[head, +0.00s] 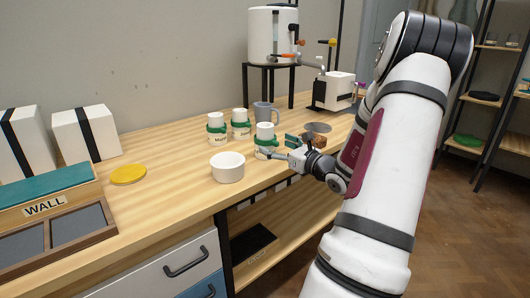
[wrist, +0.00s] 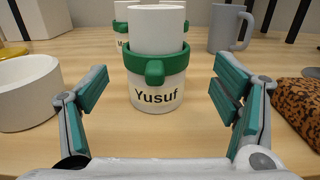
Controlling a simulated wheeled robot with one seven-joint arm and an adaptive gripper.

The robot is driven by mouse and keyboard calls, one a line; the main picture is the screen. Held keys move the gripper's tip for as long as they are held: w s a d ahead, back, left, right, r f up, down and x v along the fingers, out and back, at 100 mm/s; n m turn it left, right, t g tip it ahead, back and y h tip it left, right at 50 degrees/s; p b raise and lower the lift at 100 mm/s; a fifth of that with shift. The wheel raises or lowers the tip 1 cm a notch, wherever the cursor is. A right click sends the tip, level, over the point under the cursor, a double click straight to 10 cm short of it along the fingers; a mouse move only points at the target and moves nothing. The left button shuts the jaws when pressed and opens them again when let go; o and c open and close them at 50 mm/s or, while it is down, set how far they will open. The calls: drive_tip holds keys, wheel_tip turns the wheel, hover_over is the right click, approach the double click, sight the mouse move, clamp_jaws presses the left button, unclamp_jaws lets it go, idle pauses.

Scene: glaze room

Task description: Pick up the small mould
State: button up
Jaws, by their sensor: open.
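A white two-tier mould with a green band and clasp, labelled "Yusuf" (wrist: 157,95), stands upright straight ahead in the wrist view. It also shows in the head view (head: 265,131). My gripper (wrist: 160,100) is open, with its green-padded fingers spread left and right on the near side of this mould. No contact shows. In the head view my gripper (head: 277,148) is low over the bench beside it. Two similar green-banded moulds stand behind it, one at left (head: 217,129) and one further back (head: 241,124). I cannot tell by size which is the small one.
A white bowl (head: 227,168) stands left of my gripper; a brown speckled object (wrist: 302,106) is close on its right. A grey mug (head: 266,111) stands behind. Bench between is clear.

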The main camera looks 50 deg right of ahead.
drive_tip(key=shift+a+b+x, duration=0.2)
drive_tip(key=shift+b+x, duration=0.65)
drive_tip(key=shift+x, duration=1.9)
drive_tip(key=shift+r, duration=0.1)
drive_tip(key=shift+c, duration=0.5)
drive_tip(key=c, duration=1.3)
